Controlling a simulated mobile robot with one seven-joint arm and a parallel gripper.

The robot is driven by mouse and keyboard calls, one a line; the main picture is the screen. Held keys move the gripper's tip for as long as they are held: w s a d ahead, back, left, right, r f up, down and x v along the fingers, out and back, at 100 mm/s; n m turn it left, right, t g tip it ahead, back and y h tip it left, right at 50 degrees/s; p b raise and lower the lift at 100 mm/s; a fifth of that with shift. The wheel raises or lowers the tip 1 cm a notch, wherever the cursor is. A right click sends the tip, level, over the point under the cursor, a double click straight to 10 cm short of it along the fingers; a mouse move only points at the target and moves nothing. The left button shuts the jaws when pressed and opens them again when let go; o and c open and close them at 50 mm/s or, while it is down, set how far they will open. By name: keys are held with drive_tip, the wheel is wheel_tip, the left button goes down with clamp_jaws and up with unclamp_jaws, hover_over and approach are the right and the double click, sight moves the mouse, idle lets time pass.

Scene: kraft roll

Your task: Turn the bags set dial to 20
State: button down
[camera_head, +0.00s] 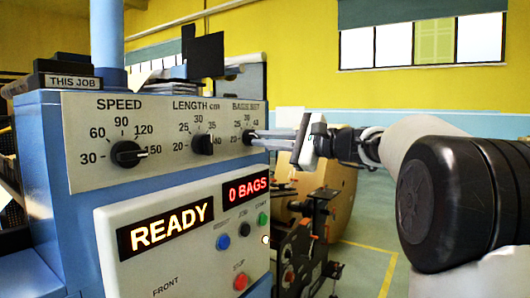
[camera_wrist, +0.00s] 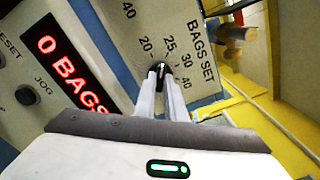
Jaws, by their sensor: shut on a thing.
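The bags set dial (camera_head: 248,137) is a small black knob at the right end of the panel's upper strip, under the words BAGS SET. Its printed scale runs 20, 25, 30, 40. My gripper (camera_head: 257,136) reaches in from the right with its pale fingers closed on the dial. In the wrist view, the dial (camera_wrist: 161,68) shows dark between the fingertips of my gripper (camera_wrist: 163,75), beside the numbers. The fingers cover much of the knob, so I cannot tell which number its pointer faces.
The speed dial (camera_head: 127,154) and length dial (camera_head: 203,144) sit to the left on the same strip. Below are a READY display (camera_head: 166,228), a 0 BAGS display (camera_head: 246,190) and several coloured buttons. A dark machine part (camera_head: 304,245) stands right of the panel.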

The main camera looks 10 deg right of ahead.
drive_tip(key=shift+n+b, duration=2.6)
drive_tip(key=shift+n, duration=0.6)
drive_tip(key=c, duration=1.8)
unclamp_jaws()
drive_tip(key=shift+d, duration=0.1)
drive_tip(key=p+v, duration=0.1)
drive_tip(key=v, duration=1.6)
drive_tip(key=shift+s+d+r+p, duration=0.1)
drive_tip(key=shift+s+r+p, duration=0.05)
drive_tip(key=shift+p, duration=0.15)
